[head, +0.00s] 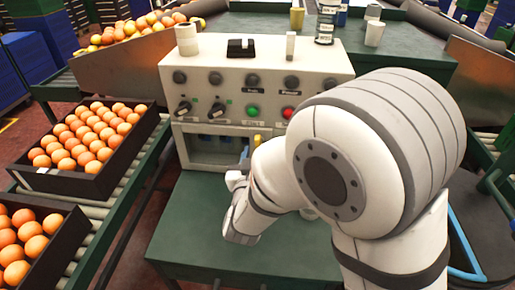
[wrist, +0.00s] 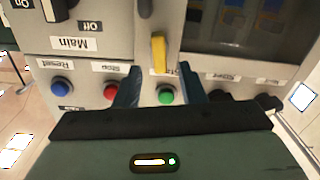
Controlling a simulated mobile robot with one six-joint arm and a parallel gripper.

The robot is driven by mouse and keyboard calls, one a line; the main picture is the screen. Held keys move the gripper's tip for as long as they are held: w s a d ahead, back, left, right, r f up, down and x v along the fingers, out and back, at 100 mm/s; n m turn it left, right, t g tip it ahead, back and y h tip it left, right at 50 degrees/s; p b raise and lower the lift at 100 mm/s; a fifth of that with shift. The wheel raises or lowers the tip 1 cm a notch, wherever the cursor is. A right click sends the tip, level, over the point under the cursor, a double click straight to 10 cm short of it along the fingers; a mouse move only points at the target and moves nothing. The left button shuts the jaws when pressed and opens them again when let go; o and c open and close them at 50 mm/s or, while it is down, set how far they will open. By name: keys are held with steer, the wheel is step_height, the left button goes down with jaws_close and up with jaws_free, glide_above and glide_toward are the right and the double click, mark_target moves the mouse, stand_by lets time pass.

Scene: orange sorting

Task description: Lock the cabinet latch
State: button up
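The cabinet (head: 214,159) is a beige control box on a green table, with a windowed compartment at its lower front. The yellow latch (head: 257,140) is at the right of this window. In the wrist view, which is upside down, the latch (wrist: 159,53) is a short upright yellow bar beside the dark window (wrist: 235,28). My gripper (wrist: 159,86) is open, its two dark blue fingers apart and pointing at the panel. The latch lies between and just beyond the fingertips, with no visible contact. In the head view my arm hides much of my gripper (head: 246,155).
Green (head: 253,111) and red (head: 288,113) buttons, with several knobs, sit on the panel close to the latch. Cups (head: 374,33) stand on the table behind. Crates of oranges (head: 70,183) lie on the left conveyor. The green table front (head: 190,225) is clear.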

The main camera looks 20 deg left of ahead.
mark_target(258, 144)
steer(key=shift+x, duration=1.7)
jaws_close()
